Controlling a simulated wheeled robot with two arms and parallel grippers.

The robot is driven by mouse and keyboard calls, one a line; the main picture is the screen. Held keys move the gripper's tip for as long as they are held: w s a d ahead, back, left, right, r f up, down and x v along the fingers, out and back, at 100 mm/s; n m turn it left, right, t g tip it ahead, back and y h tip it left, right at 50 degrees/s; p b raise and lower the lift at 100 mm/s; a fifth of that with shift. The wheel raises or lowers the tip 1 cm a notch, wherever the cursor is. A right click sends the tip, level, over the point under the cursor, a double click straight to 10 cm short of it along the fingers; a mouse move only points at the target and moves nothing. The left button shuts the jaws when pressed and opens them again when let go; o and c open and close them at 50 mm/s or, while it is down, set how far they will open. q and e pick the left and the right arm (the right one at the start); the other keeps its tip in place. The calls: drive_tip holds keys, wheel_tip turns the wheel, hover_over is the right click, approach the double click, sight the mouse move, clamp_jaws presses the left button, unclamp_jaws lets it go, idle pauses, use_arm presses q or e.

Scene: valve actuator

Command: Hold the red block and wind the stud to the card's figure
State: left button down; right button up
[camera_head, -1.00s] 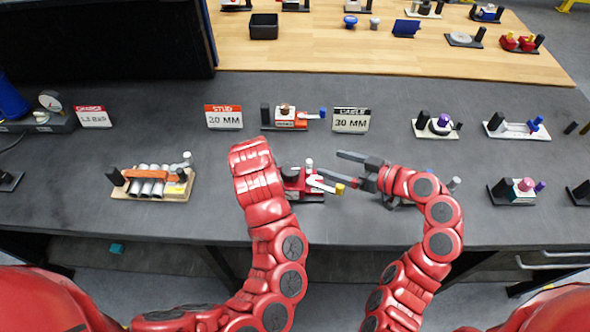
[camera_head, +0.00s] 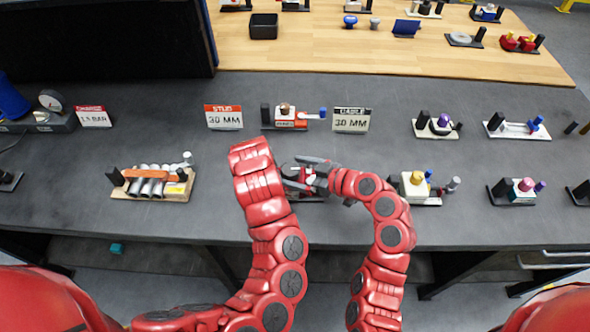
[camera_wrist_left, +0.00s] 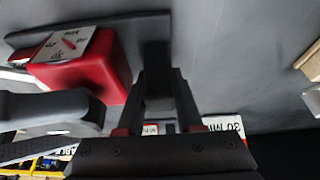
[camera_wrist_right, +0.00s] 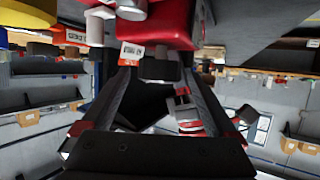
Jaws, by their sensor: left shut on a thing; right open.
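The red block (camera_head: 306,172) sits near the bench's front, mostly hidden by my arms. In the left wrist view the red block (camera_wrist_left: 85,70) has a white marked plate on top. My left gripper (camera_wrist_left: 158,80) is shut on a dark post (camera_wrist_left: 156,58) beside the block. My right gripper (camera_head: 300,171) is open with its fingers around the block's area. In the right wrist view the red block (camera_wrist_right: 160,18) lies just beyond the open fingers, with white cylinders (camera_wrist_right: 98,28) on its left. The stud card (camera_head: 223,116) reads 30 MM.
A cable card (camera_head: 351,120) reading 30 MM and an orange-red fixture (camera_head: 291,121) stand behind. A fixture with pipes (camera_head: 152,188) is at left. A white block with a gold knob (camera_head: 412,188) is close to my right arm. Bare bench lies between.

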drive_tip(key=shift+a, duration=0.1)
drive_tip(key=c, duration=1.4)
drive_tip(key=shift+a+f+m+h, duration=0.1)
drive_tip(key=shift+f+m+h, duration=0.05)
drive_tip(key=shift+m+h, duration=0.2)
drive_tip(key=shift+s+a+m+t+h, duration=0.15)
drive_tip(key=shift+m+t+h, duration=0.2)
drive_tip(key=shift+m+t, duration=0.35)
drive_tip(key=m+t+h, duration=0.2)
drive_tip(key=shift+s+a+m+t, duration=0.15)
drive_tip(key=shift+m+t, duration=0.15)
drive_tip(key=shift+m, duration=0.05)
drive_tip(key=shift+m+t+h, duration=0.7)
drive_tip(key=shift+m+h, duration=0.5)
drive_tip(key=shift+h, duration=0.3)
